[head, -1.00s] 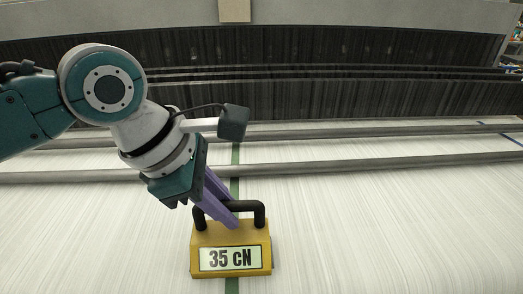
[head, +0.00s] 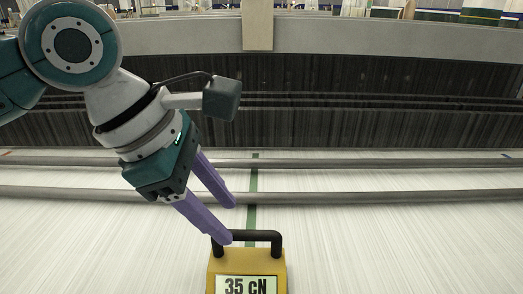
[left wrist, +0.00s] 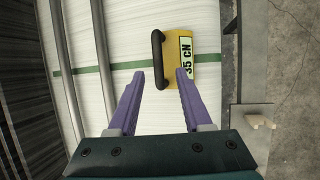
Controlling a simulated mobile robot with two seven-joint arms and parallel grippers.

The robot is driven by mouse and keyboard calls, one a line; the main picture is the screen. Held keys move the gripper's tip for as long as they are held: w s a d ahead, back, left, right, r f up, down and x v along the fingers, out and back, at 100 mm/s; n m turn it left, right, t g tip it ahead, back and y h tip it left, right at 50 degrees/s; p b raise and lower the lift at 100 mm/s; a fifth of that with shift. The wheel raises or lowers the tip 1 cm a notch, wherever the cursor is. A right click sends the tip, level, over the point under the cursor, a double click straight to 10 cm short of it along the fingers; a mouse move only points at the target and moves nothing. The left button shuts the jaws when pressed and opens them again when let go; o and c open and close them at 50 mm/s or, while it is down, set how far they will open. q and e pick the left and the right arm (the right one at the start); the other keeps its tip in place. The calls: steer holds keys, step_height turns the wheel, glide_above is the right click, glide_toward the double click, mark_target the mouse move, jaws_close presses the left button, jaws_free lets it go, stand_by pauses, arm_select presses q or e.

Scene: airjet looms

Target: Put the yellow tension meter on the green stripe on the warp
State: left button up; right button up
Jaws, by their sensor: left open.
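The yellow tension meter (head: 247,270) with a black handle (head: 257,235) and a "35 cN" display stands on the white warp at the bottom of the head view, its lower part cut off. The green stripe (head: 252,185) runs up to it from behind. In the left wrist view, the meter (left wrist: 178,35) covers part of the green stripe (left wrist: 93,70), which shows on both sides of it. My left gripper (head: 231,222) has its purple fingers spread and empty, close to the handle's left end. In the left wrist view the handle lies between and beyond the fingertips.
Two grey bars (head: 400,194) cross the warp behind the meter, with dark loom frames (head: 380,125) beyond. Bare warp lies left and right of the meter. The left wrist view shows a metal edge rail (left wrist: 230,80) and concrete floor (left wrist: 292,90).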

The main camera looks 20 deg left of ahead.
arm_select(q)
steer(key=v, duration=0.5)
steer(key=s+d+f+m, duration=0.3)
steer(key=s+f+m, duration=0.45)
steer(key=m, duration=0.55)
steer(key=s+a+f+m+y, duration=0.1)
steer(key=s+a+m+y, duration=0.2)
steer(key=s+a+m, duration=0.3)
steer(key=s+m, duration=0.3)
steer(key=shift+s+f+m+y, duration=0.3)
steer(key=shift+s+m, duration=0.05)
steer(key=shift+m, duration=0.05)
